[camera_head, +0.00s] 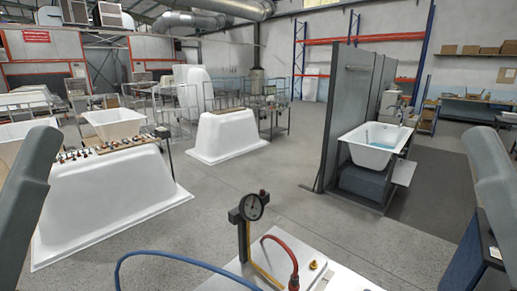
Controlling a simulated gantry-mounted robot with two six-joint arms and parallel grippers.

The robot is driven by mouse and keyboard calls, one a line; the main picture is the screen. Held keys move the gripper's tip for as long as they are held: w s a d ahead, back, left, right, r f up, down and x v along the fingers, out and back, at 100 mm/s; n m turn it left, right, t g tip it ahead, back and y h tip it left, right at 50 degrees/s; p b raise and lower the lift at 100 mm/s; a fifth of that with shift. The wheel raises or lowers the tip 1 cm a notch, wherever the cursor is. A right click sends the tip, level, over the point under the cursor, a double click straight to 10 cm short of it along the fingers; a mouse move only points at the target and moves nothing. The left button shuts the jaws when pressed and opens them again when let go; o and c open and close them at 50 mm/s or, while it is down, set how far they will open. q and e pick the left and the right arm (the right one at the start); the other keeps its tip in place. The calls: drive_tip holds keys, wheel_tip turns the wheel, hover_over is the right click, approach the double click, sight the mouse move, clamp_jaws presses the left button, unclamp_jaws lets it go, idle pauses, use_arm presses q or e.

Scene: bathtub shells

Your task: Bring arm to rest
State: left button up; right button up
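Grey links of my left arm show at the left edge of the head view, and grey links of my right arm show at the right edge. Both links slant, wider toward the top on the left and running down along the edge on the right. Neither gripper is in view, so I cannot see their fingers or whether they hold anything.
A metal plate (335,276) with a dial gauge (252,207), a red hose (287,250) and a blue hose (190,262) is close in front. White upturned tub shells (105,205) (225,136) stand on the floor. A grey partition (348,115) stands beside a tub (375,147). The central floor is clear.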

use_arm(q)
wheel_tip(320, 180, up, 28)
drive_tip(key=p, duration=2.5)
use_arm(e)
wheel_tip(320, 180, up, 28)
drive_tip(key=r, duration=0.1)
use_arm(q)
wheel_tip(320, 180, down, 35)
drive_tip(key=b, duration=3.5)
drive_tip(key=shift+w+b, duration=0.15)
drive_tip(key=shift+b, duration=0.15)
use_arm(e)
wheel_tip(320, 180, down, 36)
